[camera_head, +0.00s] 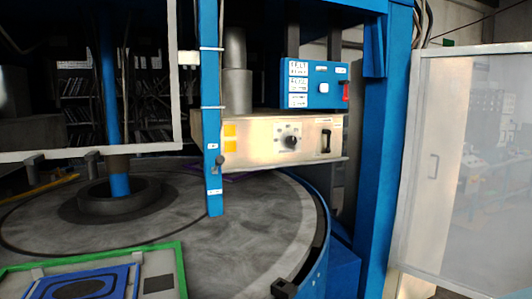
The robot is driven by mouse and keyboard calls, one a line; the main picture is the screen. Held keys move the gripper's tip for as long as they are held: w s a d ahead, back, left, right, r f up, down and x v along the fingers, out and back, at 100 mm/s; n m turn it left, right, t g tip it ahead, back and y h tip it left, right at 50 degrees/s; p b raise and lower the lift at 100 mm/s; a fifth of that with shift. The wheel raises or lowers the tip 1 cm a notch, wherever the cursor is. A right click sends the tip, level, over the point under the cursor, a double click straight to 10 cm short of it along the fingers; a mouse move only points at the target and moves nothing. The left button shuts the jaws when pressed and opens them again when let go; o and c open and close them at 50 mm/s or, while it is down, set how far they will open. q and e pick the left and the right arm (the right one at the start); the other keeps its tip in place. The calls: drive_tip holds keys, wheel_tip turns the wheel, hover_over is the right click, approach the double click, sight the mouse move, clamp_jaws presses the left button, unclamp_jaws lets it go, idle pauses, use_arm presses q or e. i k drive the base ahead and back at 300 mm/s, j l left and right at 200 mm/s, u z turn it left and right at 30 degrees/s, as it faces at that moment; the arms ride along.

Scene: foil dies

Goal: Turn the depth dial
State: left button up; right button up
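A round dark dial (291,142) with a scale of marks around it sits on the front of a cream control box (262,152), right of centre. I cannot read the marks or tell whether this is the depth dial. To its right on the same box is a black handle or switch (326,141); to its left are yellow labels (230,137). Neither of my grippers is in view, and nothing touches the dial.
A blue upright post (212,120) stands left of the dial, partly in front of the box. A blue panel with a red switch (346,92) is above. A large round grey table (240,225) lies below. A thick blue column (383,140) and a translucent door (462,170) are right.

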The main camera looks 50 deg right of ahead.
sight(291, 141)
drive_tip(key=k+l, duration=0.1)
drive_tip(key=l, duration=1.3)
drive_tip(key=k+l+z, duration=0.15)
drive_tip(key=l, duration=1.25)
drive_tip(key=i+l, duration=0.1)
drive_tip(key=l, duration=0.5)
drive_tip(key=i+l, duration=0.1)
drive_tip(key=l, duration=1.05)
drive_tip(key=i+l, duration=0.15)
drive_tip(key=l, duration=0.45)
drive_tip(key=z, duration=0.05)
